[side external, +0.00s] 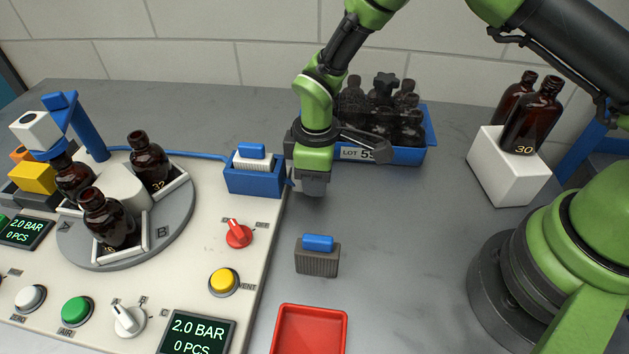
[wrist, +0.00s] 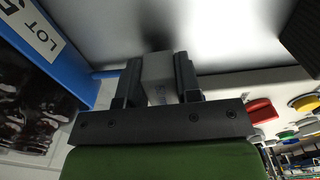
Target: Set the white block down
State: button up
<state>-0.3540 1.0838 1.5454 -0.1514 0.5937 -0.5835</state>
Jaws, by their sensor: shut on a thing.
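My gripper (side external: 311,187) points down over the grey table, just right of the machine panel and in front of the blue crate. In the wrist view my gripper (wrist: 158,63) is shut on a pale whitish block (wrist: 157,78), which sits between the two dark fingers. In the side view the held block is hard to tell from the fingers. Whether its underside touches the table is unclear.
A blue holder (side external: 252,181) with a white ribbed piece stands left of my gripper. A dark ribbed block (side external: 317,262) and a red tray (side external: 311,312) lie nearer. A bottle crate (side external: 412,156) is behind; a white stand (side external: 505,184) with bottles is right. The table between is clear.

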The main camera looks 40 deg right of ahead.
notch_tip(320, 180, up, 8)
jog(key=shift+f, duration=0.15)
jog(key=shift+d+r, duration=0.15)
jog(key=shift+r, duration=0.15)
jog(key=s+d+n, duration=0.5)
jog(key=d+n, duration=0.2)
jog(key=n, duration=1.1)
send_near(429, 209)
jog(key=shift+f, duration=3.5)
jog(key=shift+f, duration=0.15)
jog(key=o, duration=1)
